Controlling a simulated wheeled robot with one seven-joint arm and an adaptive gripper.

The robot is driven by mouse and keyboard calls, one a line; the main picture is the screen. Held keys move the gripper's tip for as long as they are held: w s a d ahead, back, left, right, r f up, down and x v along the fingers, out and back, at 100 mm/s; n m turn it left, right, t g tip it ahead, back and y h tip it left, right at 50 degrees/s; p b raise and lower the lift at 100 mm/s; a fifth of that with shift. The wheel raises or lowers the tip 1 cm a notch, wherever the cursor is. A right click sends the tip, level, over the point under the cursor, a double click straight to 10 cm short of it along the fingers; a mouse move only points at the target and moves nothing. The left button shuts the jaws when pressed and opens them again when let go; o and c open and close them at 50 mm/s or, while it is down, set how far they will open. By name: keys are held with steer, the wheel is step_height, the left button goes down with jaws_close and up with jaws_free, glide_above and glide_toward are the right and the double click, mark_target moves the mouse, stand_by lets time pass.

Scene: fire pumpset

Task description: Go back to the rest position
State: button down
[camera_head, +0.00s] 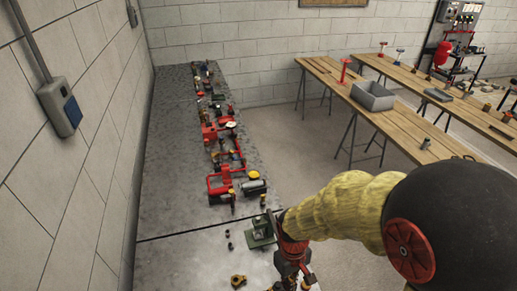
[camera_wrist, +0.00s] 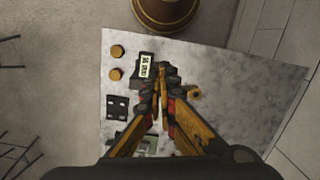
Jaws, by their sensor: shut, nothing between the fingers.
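My gripper (camera_head: 294,280) is at the lower middle of the head view, over the near end of the grey bench, with its lower part cut off by the frame. In the wrist view my gripper (camera_wrist: 162,70) points at the bench top, its yellow-orange fingers meeting at dark tips. It is shut and holds nothing. The tips overlap a small black device with a light label (camera_wrist: 146,66); I cannot tell the gap between them. My yellow-sleeved arm fills the lower right of the head view.
The grey bench (camera_head: 170,150) along the left wall carries a red pump assembly (camera_head: 222,183) and several small parts. A green fixture (camera_head: 260,231) stands close to my gripper. Wooden tables (camera_head: 400,120) stand at right, one with a grey bin (camera_head: 373,97). Open floor lies between.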

steer(key=s+d+r+m+t+b, duration=0.5)
steer(key=d+b, duration=0.4)
steer(key=b, duration=1)
steer(key=shift+s+d+r+m+t+b, duration=0.3)
steer(key=shift+s+r+t, duration=0.35)
steer(key=shift+t, duration=0.35)
steer(key=shift+r, duration=0.15)
